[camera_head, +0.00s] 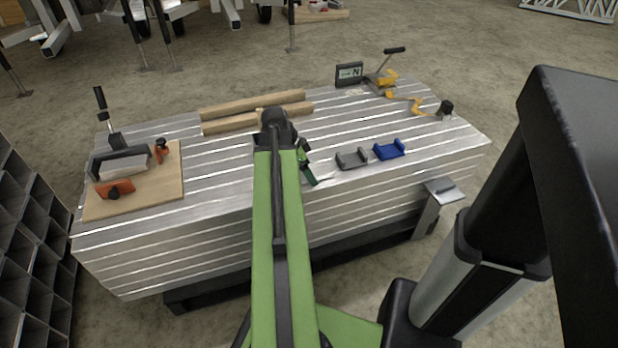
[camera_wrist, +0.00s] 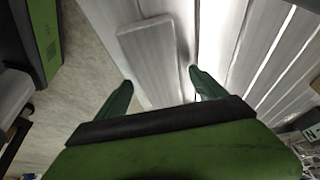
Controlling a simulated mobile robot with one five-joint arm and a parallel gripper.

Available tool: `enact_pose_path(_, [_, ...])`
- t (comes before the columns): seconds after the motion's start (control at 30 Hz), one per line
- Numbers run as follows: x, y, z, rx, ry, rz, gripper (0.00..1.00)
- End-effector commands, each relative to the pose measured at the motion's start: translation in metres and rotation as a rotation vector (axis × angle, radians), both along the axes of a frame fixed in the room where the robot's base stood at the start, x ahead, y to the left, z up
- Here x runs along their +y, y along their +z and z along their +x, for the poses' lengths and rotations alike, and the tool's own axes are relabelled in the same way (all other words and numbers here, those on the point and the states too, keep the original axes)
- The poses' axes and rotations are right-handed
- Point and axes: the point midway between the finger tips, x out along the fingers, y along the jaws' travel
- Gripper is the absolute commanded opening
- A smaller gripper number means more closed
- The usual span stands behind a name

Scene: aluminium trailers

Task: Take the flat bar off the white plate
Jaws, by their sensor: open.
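In the wrist view a flat grey bar (camera_wrist: 150,58) lies on pale, slatted metal, running from upper left down towards my gripper (camera_wrist: 162,92). My gripper is open and empty. Its two green fingers appear on either side of the bar's near end, with gaps to both. I cannot tell whether they are level with the bar or above it. I cannot make out the white plate's outline against the pale slats. In the head view my gripper (camera_head: 307,170) is over the front middle of the table, partly behind my arm, and the bar is hidden there.
The slatted aluminium table (camera_head: 400,170) carries a grey bracket (camera_head: 352,160) and a blue bracket (camera_head: 389,151) right of my gripper. Wooden beams (camera_head: 253,105) lie behind. A wooden board (camera_head: 150,196) with clamps is at left. A display (camera_head: 349,74) stands at the back.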

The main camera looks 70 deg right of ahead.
Motion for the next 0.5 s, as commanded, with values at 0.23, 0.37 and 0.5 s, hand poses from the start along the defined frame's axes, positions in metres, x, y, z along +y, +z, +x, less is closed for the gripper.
enact_pose_path(0.23, [0.0001, 0.0008, 0.0003, 0.0, 0.0, 0.0, 0.51])
enact_pose_path(0.37, [0.0002, 0.0008, 0.0005, 0.0, 0.001, 0.0, 0.34])
enact_pose_path(0.5, [0.0002, 0.0007, 0.0007, 0.0, 0.001, 0.0, 0.16])
